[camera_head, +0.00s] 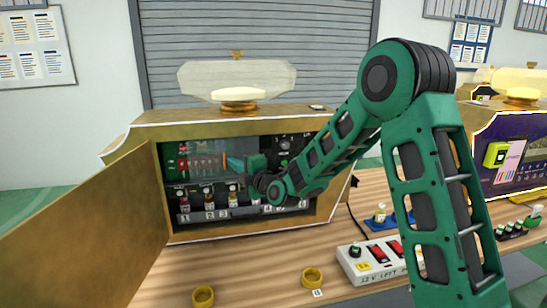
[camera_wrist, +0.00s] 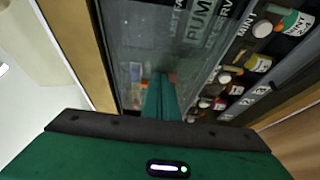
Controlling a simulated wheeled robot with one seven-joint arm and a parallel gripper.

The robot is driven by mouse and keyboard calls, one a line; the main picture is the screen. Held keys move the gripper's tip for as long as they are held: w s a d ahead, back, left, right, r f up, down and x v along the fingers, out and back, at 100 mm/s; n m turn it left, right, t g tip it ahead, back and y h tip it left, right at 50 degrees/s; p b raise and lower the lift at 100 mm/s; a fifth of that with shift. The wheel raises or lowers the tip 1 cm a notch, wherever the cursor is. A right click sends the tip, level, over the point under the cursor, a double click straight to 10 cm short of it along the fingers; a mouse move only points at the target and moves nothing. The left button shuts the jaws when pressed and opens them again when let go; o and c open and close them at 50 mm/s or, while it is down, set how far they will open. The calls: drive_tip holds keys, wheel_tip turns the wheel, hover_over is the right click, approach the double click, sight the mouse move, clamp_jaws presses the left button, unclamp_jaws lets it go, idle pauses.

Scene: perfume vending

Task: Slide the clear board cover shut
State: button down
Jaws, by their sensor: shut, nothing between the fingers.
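The vending cabinet (camera_head: 150,130) stands open on the wooden bench, its brown door (camera_head: 95,235) swung out to the left. A board with red and pale parts (camera_head: 200,163) sits in the upper left of the cabinet. The clear board cover (camera_wrist: 135,45) shows in the wrist view as a see-through greyish pane with faint lettering; how far it is slid is hard to tell. My gripper (camera_head: 232,163) reaches into the cabinet in front of the board. In the wrist view its shut fingers (camera_wrist: 162,85) point at the pane; whether they touch it is unclear.
Below the board, a row of small bottles (camera_head: 208,194) stands above numbered labels, partly hidden by my arm. Two yellow rings (camera_head: 203,297) (camera_head: 312,277) and a white switch box (camera_head: 377,260) lie on the bench. Another machine (camera_head: 520,160) stands at right.

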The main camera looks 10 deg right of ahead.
drive_tip(key=shift+w+a+r, duration=0.1)
drive_tip(key=shift+w+a, duration=0.05)
drive_tip(key=shift+a, duration=1.05)
drive_tip(key=shift+w+a+r, duration=0.1)
drive_tip(key=shift+a, duration=1.15)
drive_tip(key=shift+w+a+r, duration=0.1)
drive_tip(key=shift+w+a, duration=0.05)
drive_tip(key=shift+a, duration=1.05)
drive_tip(key=shift+d, duration=0.1)
drive_tip(key=shift+s+d+f, duration=0.3)
drive_tip(key=shift+s+f, duration=0.3)
approach(209, 160)
drive_tip(key=shift+s+a+f, duration=0.1)
drive_tip(key=shift+s+a, duration=0.15)
drive_tip(key=shift+s, duration=0.7)
drive_tip(key=shift+s+a+f, duration=0.1)
drive_tip(key=shift+s+a, duration=0.1)
drive_tip(key=shift+s, duration=0.8)
